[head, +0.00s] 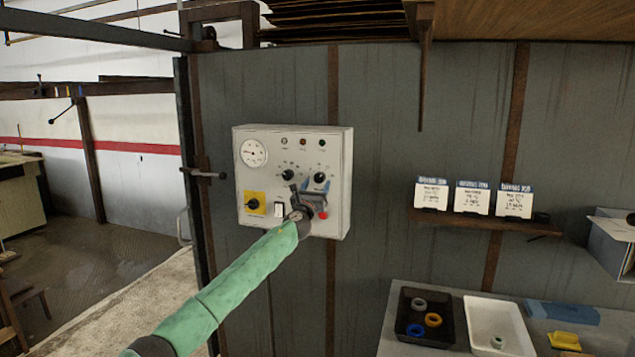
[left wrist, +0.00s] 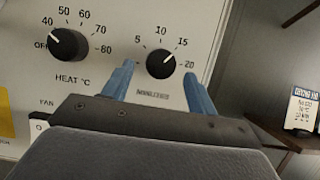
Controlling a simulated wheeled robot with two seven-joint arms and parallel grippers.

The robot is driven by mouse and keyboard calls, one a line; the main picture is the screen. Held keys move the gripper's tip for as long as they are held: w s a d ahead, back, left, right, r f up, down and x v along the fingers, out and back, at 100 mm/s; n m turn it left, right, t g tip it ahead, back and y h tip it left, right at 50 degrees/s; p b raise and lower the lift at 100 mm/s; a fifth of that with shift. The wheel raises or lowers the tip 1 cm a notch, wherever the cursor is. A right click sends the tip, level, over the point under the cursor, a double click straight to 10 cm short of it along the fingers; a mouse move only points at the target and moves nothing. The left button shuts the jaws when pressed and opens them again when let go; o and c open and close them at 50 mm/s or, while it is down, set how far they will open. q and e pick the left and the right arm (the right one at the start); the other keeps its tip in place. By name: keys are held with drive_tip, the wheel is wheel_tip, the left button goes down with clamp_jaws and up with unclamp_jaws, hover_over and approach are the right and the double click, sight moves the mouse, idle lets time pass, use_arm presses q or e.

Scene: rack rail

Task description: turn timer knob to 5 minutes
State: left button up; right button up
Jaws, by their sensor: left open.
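The timer knob (left wrist: 161,64) is a round black knob on the white control panel (head: 250,185). Its scale shows 5, 10, 15 and 20, and its white mark points up and to the right, about toward 15. The knob also shows in the head view (head: 320,177). My left gripper (left wrist: 158,70) is open, with one blue finger on each side of the knob's lower part. I see gaps between the fingers and the knob; whether the tips reach its depth I cannot tell. In the head view my left gripper (head: 313,187) is in front of the panel's lower right. My right gripper is not in view.
The heat knob (left wrist: 68,44) is left of the timer knob. A gauge (head: 253,153), a yellow switch plate (head: 254,203) and a red button (head: 322,215) are also on the panel. A card shelf (head: 480,221) and a bench with trays (head: 425,316) are to the right.

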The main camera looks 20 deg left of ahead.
use_arm(q)
drive_tip(key=shift+x, duration=0.8)
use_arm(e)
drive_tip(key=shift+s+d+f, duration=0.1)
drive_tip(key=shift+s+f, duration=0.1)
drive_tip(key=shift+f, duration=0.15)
use_arm(q)
drive_tip(key=c, duration=1)
